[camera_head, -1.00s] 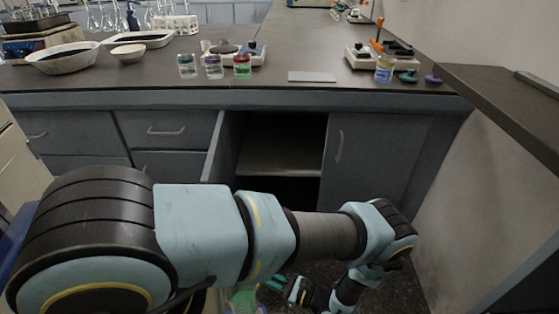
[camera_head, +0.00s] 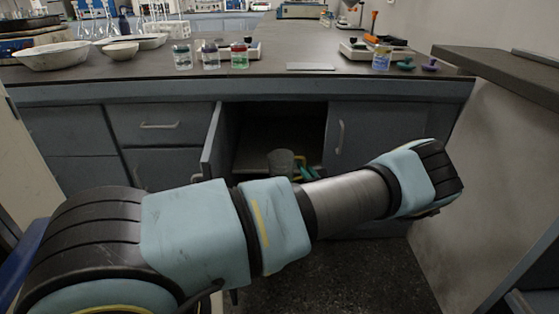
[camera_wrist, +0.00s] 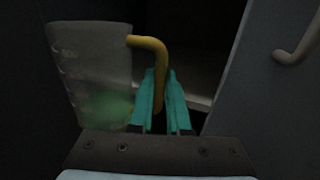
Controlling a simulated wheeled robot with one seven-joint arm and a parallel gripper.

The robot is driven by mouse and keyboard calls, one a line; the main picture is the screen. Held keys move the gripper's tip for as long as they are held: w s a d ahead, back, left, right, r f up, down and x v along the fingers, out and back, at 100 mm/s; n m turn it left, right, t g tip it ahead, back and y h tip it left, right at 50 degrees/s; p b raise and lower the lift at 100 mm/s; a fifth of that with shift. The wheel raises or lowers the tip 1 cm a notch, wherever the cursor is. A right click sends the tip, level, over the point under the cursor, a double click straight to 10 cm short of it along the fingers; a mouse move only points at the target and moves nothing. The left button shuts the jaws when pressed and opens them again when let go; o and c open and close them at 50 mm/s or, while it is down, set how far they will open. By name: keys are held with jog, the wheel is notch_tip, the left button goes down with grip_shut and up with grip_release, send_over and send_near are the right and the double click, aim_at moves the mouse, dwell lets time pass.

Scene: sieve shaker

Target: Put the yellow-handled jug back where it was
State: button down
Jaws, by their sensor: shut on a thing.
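The jug (camera_wrist: 92,75) is a translucent measuring jug with a yellow handle (camera_wrist: 158,65) and something green low inside it. It also shows in the head view (camera_head: 281,160), at the opening of the lower cabinet. My gripper (camera_wrist: 164,80) has teal fingers shut on the yellow handle, and the jug hangs upright to the left of them. In the head view the gripper (camera_head: 306,171) is small and partly hidden behind my arm. The open cabinet (camera_head: 255,125) is dark inside, with a shelf (camera_wrist: 195,85) beyond the fingers.
The cabinet's left door (camera_head: 213,150) stands open; the right door (camera_head: 375,140) is shut. Drawers (camera_head: 160,125) are on the left. The counter (camera_head: 260,68) above carries small beakers, white bowls (camera_head: 55,56) and a flat plate (camera_head: 309,66). A wall and side bench (camera_head: 500,58) stand at right.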

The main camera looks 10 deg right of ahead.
jog(key=w+d+r+m+h+b, duration=0.1)
jog(key=w+d+r+h+b, duration=0.1)
jog(key=w+r, duration=0.25)
jog(key=shift+w+f+b, duration=0.55)
jog(key=shift+w+b, duration=0.1)
jog(key=shift+w, duration=2.15)
jog(key=shift+w+f+b, duration=0.55)
jog(key=shift+w+b, duration=0.15)
jog(key=shift+w, duration=2.15)
jog(key=shift+w+f+b, duration=0.55)
jog(key=shift+w+b, duration=0.1)
jog(key=shift+w, duration=2.15)
jog(key=c, duration=0.9)
grip_release()
jog(key=shift+f, duration=0.15)
jog(key=shift+s+d, duration=0.1)
jog(key=s+p, duration=0.3)
jog(key=s, duration=0.8)
jog(key=shift+s, duration=0.4)
